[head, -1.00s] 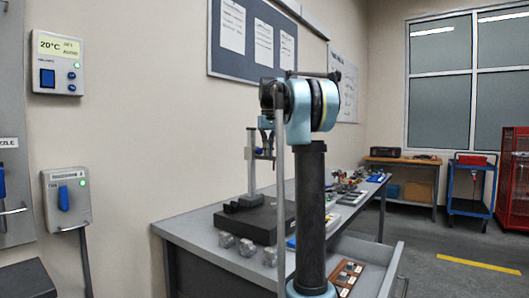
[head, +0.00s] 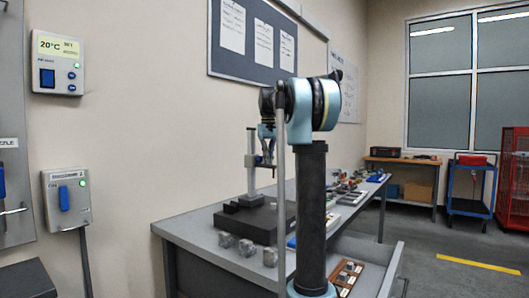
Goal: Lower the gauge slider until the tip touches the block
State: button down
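The gauge stand (head: 251,170) rises as a thin upright post from a dark plate (head: 262,224) on the grey bench. My gripper (head: 265,161) hangs pointing down beside the upper post, small and dark in the head view. It overlaps the area of the gauge slider, so I cannot make out the slider, the tip or any contact between them and my gripper. Whether the fingers are open or shut is too small to tell. I cannot tell which block lies under the tip.
My arm blocks the view of the bench's middle. An open drawer (head: 394,270) sticks out at the bench's right side. Small parts lie farther back on the bench. A blue cart (head: 470,190) and a red cage (head: 513,180) stand at the back right, with open floor before them.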

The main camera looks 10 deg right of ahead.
aim_at(268, 167)
notch_tip(268, 167, down, 9)
jog(key=shift+f, duration=0.2)
dwell(2.1)
jog(key=shift+f, duration=0.75)
dwell(1.0)
jog(key=shift+r, duration=0.1)
jog(key=shift+r, duration=3.4)
